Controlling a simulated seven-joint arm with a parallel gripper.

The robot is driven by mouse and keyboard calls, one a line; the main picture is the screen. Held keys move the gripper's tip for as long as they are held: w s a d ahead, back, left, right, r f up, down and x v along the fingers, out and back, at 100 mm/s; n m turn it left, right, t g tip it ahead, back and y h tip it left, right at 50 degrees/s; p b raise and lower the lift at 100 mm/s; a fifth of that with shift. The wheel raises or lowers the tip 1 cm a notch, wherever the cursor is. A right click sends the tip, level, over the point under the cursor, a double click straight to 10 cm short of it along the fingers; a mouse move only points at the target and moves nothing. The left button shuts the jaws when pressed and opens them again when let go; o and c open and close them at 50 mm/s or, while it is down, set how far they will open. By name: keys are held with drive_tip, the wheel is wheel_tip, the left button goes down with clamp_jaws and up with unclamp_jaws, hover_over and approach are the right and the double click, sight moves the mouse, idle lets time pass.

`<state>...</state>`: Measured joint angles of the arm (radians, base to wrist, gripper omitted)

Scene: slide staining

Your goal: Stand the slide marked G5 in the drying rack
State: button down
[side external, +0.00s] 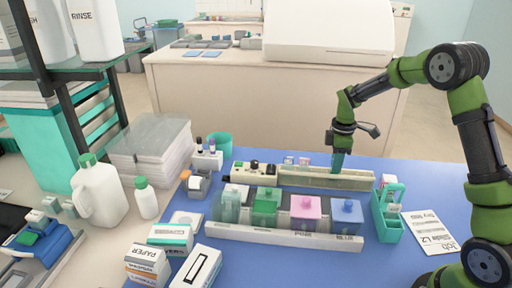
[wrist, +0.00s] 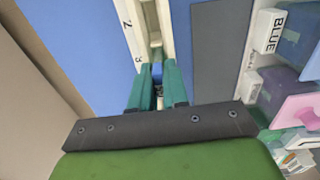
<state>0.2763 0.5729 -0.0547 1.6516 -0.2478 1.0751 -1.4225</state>
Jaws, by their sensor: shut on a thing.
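My gripper (side external: 338,165) points down over the long cream rack (side external: 312,180) on the blue mat. In the wrist view its two teal fingers (wrist: 157,82) are shut on a small blue-ended thing (wrist: 157,74), which looks like a slide; no G5 mark is readable on it. The cream rack (wrist: 138,35) runs up from between the fingertips and carries numbers along one edge. The slide's lower part is hidden, so I cannot tell whether it is in a slot or above the rack.
Staining jars with green (side external: 266,204), pink (side external: 305,208) and blue (side external: 347,212) lids stand in a row in front of the rack. A teal caddy (side external: 389,226) stands to the right, beside a printed card (side external: 430,229). Bottles and boxes crowd the left.

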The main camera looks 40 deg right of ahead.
drive_tip(key=shift+f, duration=0.35)
idle(0.5)
drive_tip(key=c, duration=1.1)
unclamp_jaws()
drive_tip(key=shift+o, duration=0.2)
drive_tip(key=shift+r, duration=0.1)
wheel_tip(320, 180, up, 17)
